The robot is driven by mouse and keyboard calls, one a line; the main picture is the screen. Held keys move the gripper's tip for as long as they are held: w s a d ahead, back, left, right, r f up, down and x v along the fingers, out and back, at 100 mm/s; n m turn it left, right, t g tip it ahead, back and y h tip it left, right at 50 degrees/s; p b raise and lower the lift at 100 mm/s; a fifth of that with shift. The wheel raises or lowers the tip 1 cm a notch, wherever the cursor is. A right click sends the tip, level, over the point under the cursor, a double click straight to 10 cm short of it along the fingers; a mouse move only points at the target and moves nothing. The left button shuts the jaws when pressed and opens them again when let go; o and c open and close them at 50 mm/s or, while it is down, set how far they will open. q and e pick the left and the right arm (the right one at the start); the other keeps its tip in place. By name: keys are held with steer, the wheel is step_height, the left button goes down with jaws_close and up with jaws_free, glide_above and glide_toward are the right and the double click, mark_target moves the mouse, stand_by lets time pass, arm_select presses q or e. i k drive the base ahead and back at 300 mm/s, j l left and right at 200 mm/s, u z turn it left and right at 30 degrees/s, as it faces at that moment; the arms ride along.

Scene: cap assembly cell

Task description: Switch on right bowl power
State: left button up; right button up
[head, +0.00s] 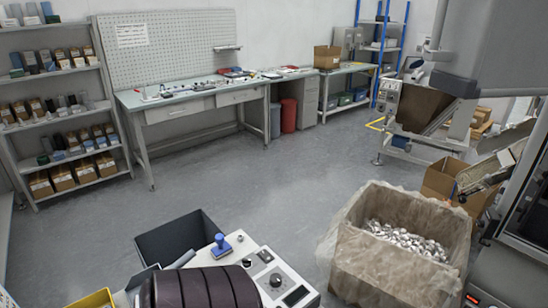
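No bowl or switch marked as the right bowl power can be made out. A white control box (286,272) stands at the bottom centre, with black knobs (276,280) and a dark display (295,296) on its top. Its labels are too small to read, and its lower edge is cut off by the frame. Another control panel (388,97) with small buttons is on the machine at the back right; its markings are also unreadable. Neither of my grippers is in view.
A lined box of silver caps (345,255) stands right of the control box. A blue-handled object (221,243) and a dark open bin (160,245) are to its left. A workbench (190,100) and shelves (60,128) line the back. The middle floor is clear.

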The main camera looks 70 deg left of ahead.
mark_target(263, 253)
steer(key=u, duration=1.35)
steer(key=j+u, duration=0.1)
steer(key=u, duration=0.65)
steer(key=k+j, duration=0.05)
